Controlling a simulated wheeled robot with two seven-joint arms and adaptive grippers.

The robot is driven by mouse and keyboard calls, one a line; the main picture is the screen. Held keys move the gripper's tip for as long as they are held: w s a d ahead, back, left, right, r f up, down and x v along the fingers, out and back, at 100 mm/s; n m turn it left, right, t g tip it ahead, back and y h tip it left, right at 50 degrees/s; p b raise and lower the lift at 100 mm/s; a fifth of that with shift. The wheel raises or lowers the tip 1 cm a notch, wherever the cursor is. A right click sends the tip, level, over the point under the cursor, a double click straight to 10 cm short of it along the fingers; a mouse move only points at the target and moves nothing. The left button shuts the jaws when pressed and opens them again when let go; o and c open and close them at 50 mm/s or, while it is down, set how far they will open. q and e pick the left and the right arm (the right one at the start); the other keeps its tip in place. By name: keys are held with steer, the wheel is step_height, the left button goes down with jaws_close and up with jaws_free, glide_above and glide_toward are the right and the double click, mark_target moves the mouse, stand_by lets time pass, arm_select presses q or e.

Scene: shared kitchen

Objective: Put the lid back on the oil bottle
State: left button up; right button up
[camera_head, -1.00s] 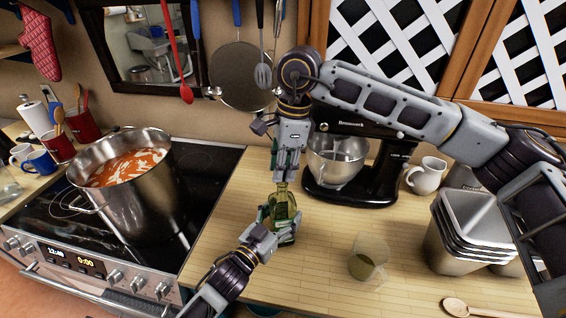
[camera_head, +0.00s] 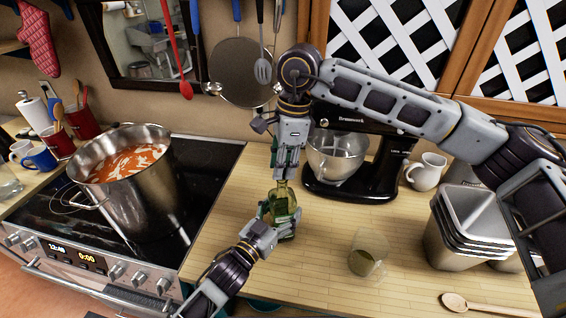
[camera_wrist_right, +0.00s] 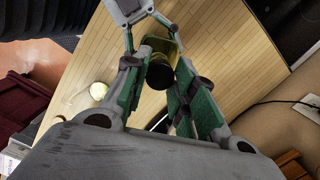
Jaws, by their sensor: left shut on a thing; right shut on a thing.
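The green glass oil bottle (camera_head: 284,204) stands upright near the counter's left side. My left gripper (camera_head: 277,222) is shut around its body from the front left. My right gripper (camera_head: 285,172) points down directly above the bottle, its fingers shut. In the right wrist view its green fingers flank a dark round lid (camera_wrist_right: 160,75), and the bottle (camera_wrist_right: 160,44) shows just behind it. The lid is in line with the bottle's neck; I cannot tell whether it is seated on it. In the head view the fingers hide the lid.
A glass of oil (camera_head: 367,263) stands right of the bottle. A black stand mixer (camera_head: 375,165) is behind, with stacked metal containers (camera_head: 470,230) and a wooden spoon (camera_head: 470,303) at right. A soup pot (camera_head: 135,195) stands on the stove at left.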

steer(key=shift+f, duration=0.45)
stand_by(0.3)
